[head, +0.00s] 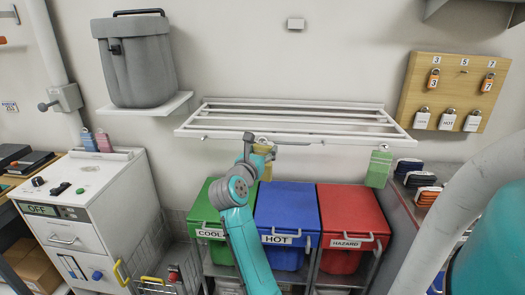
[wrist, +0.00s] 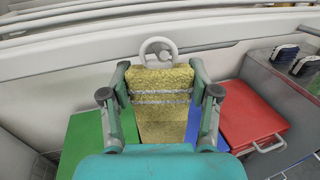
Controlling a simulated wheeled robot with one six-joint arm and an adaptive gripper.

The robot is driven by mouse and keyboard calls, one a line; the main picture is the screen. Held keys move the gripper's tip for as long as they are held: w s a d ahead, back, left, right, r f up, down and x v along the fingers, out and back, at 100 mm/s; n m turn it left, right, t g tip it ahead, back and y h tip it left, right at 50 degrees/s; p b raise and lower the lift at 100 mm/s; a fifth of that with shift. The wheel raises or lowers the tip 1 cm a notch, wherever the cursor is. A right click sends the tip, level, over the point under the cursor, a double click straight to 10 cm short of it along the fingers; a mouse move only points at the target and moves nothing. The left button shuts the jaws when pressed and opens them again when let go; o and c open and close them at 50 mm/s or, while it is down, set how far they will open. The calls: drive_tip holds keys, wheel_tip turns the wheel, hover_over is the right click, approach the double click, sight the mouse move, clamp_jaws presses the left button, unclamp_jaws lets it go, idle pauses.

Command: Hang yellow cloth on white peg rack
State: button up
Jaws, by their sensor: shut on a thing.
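The yellow cloth (wrist: 162,80) is held between the two fingers of my gripper (wrist: 160,90) in the wrist view. A pale ring (wrist: 143,52) stands up at its top edge, in front of a rail of the white peg rack (wrist: 60,45). I cannot tell whether the ring is around a peg or only before it. In the head view my gripper (head: 262,154) is just under the front rail of the white rack (head: 225,133), near its middle. Only a little of the yellow cloth (head: 266,147) shows there; my arm hides the rest.
A green cloth (head: 379,169) hangs at the rack's right end. Green (head: 203,215), blue (head: 287,208) and red (head: 343,212) lidded bins stand below. A grey bucket (head: 137,65) sits on a shelf at left. A wooden tag board (head: 446,70) is on the right wall.

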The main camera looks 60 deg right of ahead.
drive_tip(key=o, duration=1.1)
drive_tip(key=a, duration=0.4)
drive_tip(key=s+a, duration=0.1)
drive_tip(key=a, duration=0.7)
drive_tip(key=shift+s, duration=0.3)
